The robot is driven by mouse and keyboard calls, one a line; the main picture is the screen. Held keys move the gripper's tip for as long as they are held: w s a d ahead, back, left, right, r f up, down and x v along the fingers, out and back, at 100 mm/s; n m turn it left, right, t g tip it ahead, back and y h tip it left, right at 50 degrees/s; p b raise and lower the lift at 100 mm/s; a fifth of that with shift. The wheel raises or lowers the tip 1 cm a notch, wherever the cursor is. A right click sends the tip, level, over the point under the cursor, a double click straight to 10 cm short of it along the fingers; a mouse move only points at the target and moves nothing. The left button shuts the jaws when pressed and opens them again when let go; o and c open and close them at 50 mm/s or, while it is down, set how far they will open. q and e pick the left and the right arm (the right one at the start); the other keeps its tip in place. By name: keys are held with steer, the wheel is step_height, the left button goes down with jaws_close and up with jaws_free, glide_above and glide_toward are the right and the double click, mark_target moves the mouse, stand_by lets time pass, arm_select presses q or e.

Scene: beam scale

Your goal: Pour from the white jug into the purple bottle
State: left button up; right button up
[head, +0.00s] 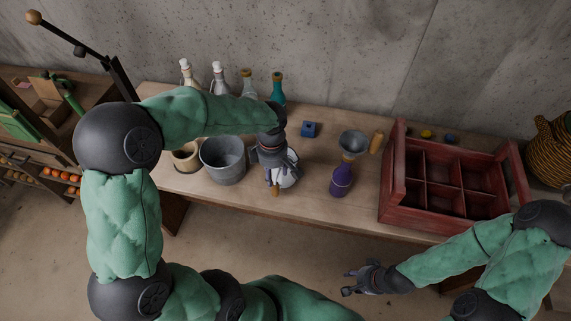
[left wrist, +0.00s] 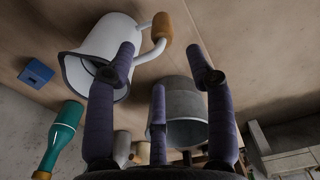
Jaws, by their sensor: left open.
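The white jug (head: 291,178) stands on the table, partly hidden by my left gripper (head: 272,172) in the head view. In the left wrist view the jug (left wrist: 97,45) shows its open mouth and a wooden-gripped handle (left wrist: 162,27). My left gripper's fingers (left wrist: 165,75) are spread, one overlapping the jug's side; contact cannot be told. The purple bottle (head: 341,181) stands upright to the jug's right. A grey metal funnel (head: 354,144) with a wooden handle appears at its top. My right gripper (head: 347,282) is open and empty in front of the table.
A grey bucket (head: 223,160) stands left of the jug, beside a beige pot (head: 185,158). A red divided crate (head: 392,190) is right of the bottle. Several bottles (head: 278,88) line the back. A blue block (head: 309,129) lies behind the jug.

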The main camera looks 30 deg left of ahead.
mark_target(274, 187)
arm_select(q)
step_height(274, 187, down, 4)
steer(key=shift+r, duration=0.2)
steer(key=shift+s+f, duration=0.1)
steer(key=shift+f, duration=0.2)
step_height(274, 187, down, 4)
steer(key=shift+s+f+b, duration=0.15)
steer(key=shift+b, duration=0.45)
jaws_close()
